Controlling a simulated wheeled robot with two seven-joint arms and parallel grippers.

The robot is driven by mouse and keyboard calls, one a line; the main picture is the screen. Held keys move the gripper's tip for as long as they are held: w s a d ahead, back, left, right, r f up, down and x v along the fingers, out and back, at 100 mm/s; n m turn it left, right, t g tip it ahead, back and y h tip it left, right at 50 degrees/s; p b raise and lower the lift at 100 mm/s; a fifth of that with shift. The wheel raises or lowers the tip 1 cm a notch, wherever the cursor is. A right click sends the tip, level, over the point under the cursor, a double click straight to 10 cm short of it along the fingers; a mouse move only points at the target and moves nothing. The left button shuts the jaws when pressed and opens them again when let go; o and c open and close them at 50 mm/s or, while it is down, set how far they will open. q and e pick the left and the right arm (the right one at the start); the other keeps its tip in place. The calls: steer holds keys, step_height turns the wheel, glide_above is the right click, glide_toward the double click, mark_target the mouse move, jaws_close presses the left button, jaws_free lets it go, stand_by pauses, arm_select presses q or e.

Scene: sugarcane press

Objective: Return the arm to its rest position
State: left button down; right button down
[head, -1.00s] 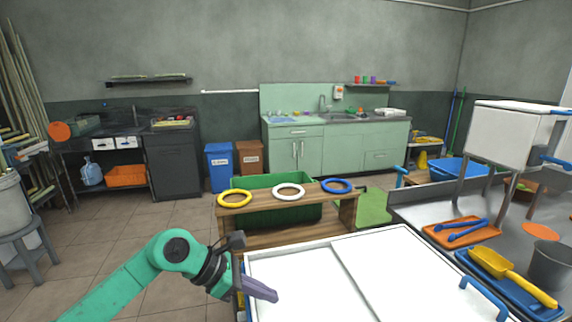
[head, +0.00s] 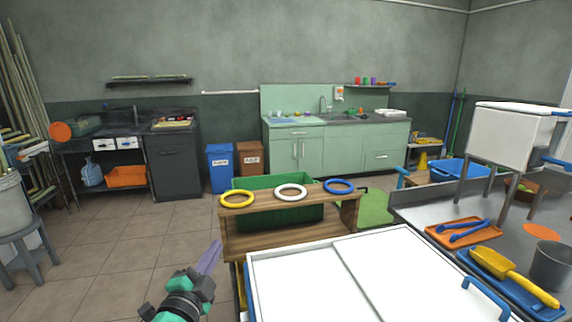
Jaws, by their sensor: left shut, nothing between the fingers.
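My left gripper (head: 209,262) shows at the bottom of the head view, left of centre. Its purple-grey fingers are shut with nothing between them and point up and slightly right. It is over the floor area, just left of the wooden stand and the white-topped chest, and looks apart from both. My right gripper is not in the view.
The white-topped chest (head: 300,285) with a blue handle lies right of my gripper. Behind it, a wooden stand (head: 265,213) holds yellow, white and blue rings. A metal table (head: 420,205) with trays stands at right. Tiled floor (head: 120,230) at left is clear.

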arm_select(q)
steer(key=s+a+f+n+g+y, duration=0.2)
steer(key=s+a+f+n+g, duration=0.25)
steer(key=f, duration=0.35)
steer(key=s+a+f+n+g+y, duration=0.25)
steer(key=s+f+n+g, duration=0.2)
steer(key=f, duration=0.45)
steer(key=s+f+n+g+h, duration=0.25)
steer(key=s+f+g, duration=0.5)
steer(key=s, duration=0.75)
step_height(320, 180, down, 20)
steer(key=s+p, duration=0.2)
steer(key=p, duration=0.2)
steer(key=s+a+f+p, duration=0.3)
steer(key=s+f, duration=0.8)
steer(key=s, duration=0.5)
steer(key=shift+s+a+f+g+y, duration=0.2)
steer(key=shift+s+f+g+y, duration=0.1)
steer(key=shift+g, duration=0.15)
